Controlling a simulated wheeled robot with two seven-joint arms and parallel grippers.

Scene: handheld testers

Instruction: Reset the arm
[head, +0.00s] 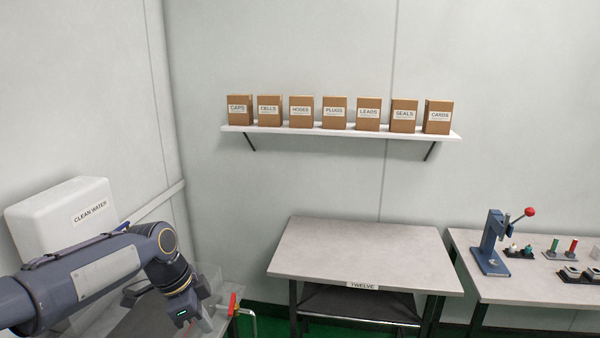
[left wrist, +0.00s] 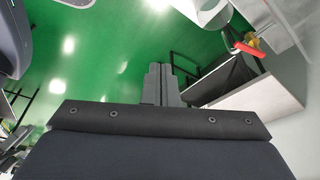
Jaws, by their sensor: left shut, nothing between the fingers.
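My left arm comes in from the left in the head view, bent downward at the wrist. My left gripper (head: 207,316) hangs low at the bottom, beside a faucet with a red handle (head: 233,303). In the left wrist view the two fingers of the left gripper (left wrist: 161,70) lie together, shut and empty, over the green floor (left wrist: 110,50). The red handle also shows at the upper right of that view (left wrist: 246,48), apart from the fingers. My right gripper is in neither view.
A white tank (head: 50,215) labelled CLEAN WATER stands behind my left arm. An empty table (head: 360,250) marked TWELVE stands in the middle. A table at right holds a blue press (head: 490,245) and small parts. A wall shelf (head: 340,132) carries several labelled boxes.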

